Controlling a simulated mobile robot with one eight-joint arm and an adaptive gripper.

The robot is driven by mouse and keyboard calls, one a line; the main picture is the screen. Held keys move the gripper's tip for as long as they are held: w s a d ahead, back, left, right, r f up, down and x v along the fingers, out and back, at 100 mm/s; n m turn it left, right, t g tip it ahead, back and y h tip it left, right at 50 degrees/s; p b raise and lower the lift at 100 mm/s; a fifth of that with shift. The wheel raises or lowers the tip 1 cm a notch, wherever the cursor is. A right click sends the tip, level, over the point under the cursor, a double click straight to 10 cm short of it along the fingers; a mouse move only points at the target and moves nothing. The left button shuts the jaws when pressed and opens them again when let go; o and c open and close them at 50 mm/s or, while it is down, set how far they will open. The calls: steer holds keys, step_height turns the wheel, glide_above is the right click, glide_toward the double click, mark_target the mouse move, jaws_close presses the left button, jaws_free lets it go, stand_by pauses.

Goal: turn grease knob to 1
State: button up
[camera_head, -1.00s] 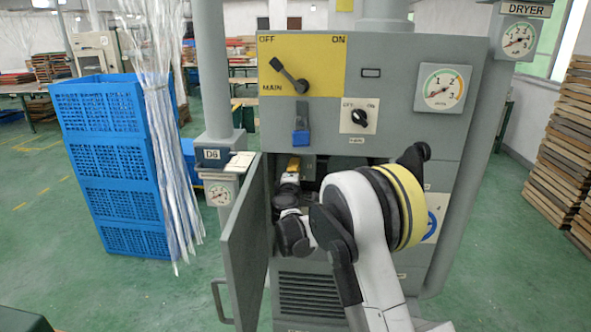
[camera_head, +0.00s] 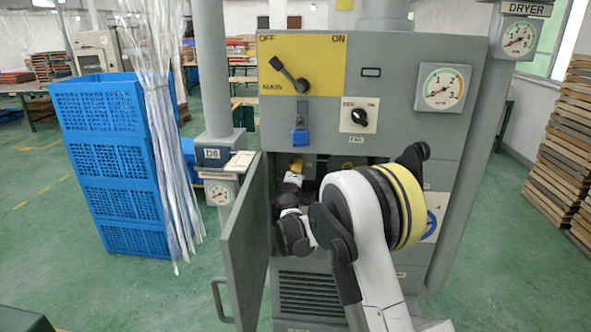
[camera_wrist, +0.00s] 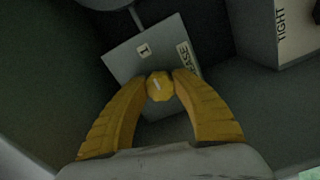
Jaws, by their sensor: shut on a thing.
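The grease knob (camera_wrist: 158,88) is a small yellow knob with a short pale line, in the wrist view. The "1" is above and slightly left of the knob in the picture. The yellow fingers of my gripper (camera_wrist: 160,77) are shut on the knob, one on each side. In the head view my gripper (camera_head: 296,165) reaches into the open compartment of the grey cabinet (camera_head: 400,130); the knob cannot be made out there.
The cabinet door (camera_head: 242,255) stands open to the left of my arm. Blue crates (camera_head: 105,130) stand left, stacked boards (camera_head: 565,150) right. Green floor lies around.

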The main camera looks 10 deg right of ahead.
steer(key=o, duration=1.2)
steer(key=shift+s, duration=0.1)
steer(key=v, duration=1.1)
steer(key=shift+s, duration=0.35)
steer(key=shift+r, duration=0.15)
